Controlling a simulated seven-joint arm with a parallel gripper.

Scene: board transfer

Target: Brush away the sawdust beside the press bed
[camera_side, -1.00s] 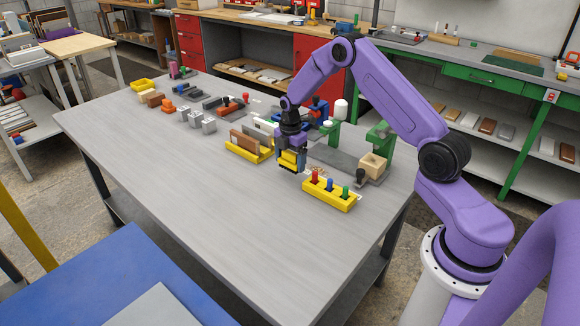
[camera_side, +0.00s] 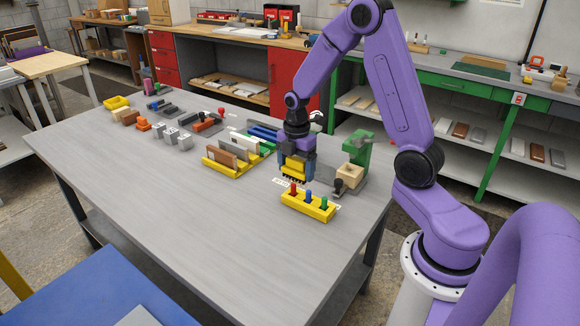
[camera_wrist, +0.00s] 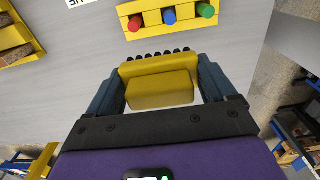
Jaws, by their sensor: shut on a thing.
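My gripper (camera_side: 294,178) is shut on a yellow brush (camera_side: 294,168), whose dark bristles point down close to the grey table top. The brush (camera_wrist: 160,84) sits between both fingers in the wrist view, its bristles toward the yellow peg block. The green press (camera_side: 357,152) stands to the right of the brush, with a wooden block at its foot. I cannot make out sawdust in either current view; the brush and gripper hide part of the surface there.
A yellow block (camera_side: 308,207) with red, blue and green pegs stands just in front of the brush. A yellow rack (camera_side: 225,169) with boards stands to the left. A dark knob-topped piece (camera_side: 338,188) stands to the right. The table's front left is clear.

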